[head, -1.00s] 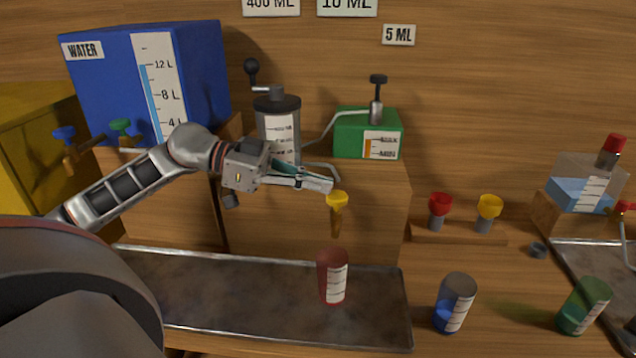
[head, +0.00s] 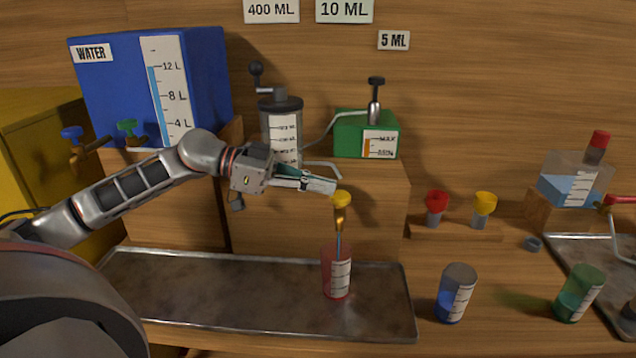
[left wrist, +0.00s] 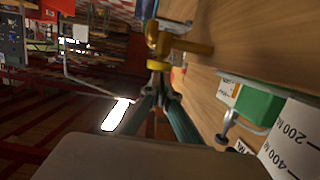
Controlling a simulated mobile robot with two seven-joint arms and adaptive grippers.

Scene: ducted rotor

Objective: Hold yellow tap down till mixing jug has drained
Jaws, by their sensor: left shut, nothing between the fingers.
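The yellow tap (head: 342,199) sits on the front of the wooden stand, and a thin bluish stream runs from it into the red cup (head: 330,275) below. My left gripper (head: 334,186) is shut with its fingertips at the top of the tap, seemingly touching it. In the left wrist view the shut fingertips (left wrist: 158,66) are next to the tap's yellow part (left wrist: 178,76). The grey mixing jug (head: 282,104) with a crank and white scale stands on the stand behind my gripper; its level cannot be read. My right gripper is not in view.
The red cup stands in a metal tray (head: 200,290). A blue water tank (head: 110,85) stands at left and a green dispenser (head: 350,137) behind the tap. A blue cup (head: 447,300) and a green cup (head: 572,300) stand on the bench at right.

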